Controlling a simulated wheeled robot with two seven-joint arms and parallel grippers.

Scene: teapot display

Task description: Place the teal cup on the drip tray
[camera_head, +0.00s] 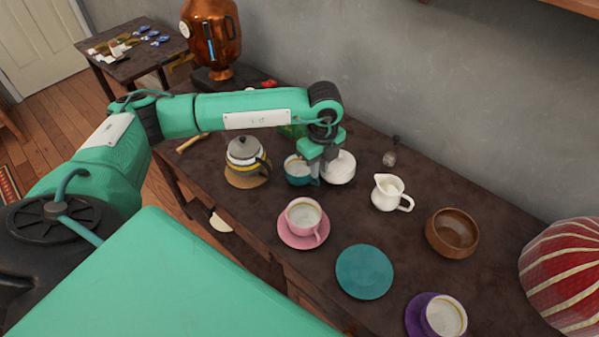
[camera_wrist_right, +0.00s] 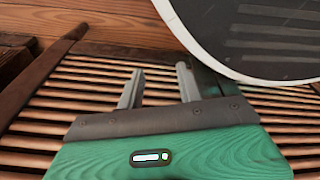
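The teal cup (camera_head: 296,171) stands on the dark table beside the teapot, upright in the head view. My left gripper (camera_head: 321,167) points down at the cup's right side, its grey fingers touching or very close to it. I cannot tell whether they are closed on it. A dark base (camera_head: 208,82) under the copper urn may be the drip tray; part of it is behind my left arm. My right gripper (camera_wrist_right: 158,88) shows in the right wrist view, with its fingers apart and nothing between them, over wooden slats.
A teapot (camera_head: 244,154) and a white bowl (camera_head: 342,168) flank the cup. A pink cup (camera_head: 303,213), white jug (camera_head: 387,192), teal saucer (camera_head: 364,272), brown bowl (camera_head: 452,232) and purple saucer (camera_head: 416,313) stand nearer. A round pale-rimmed object (camera_wrist_right: 250,40) is near the right gripper.

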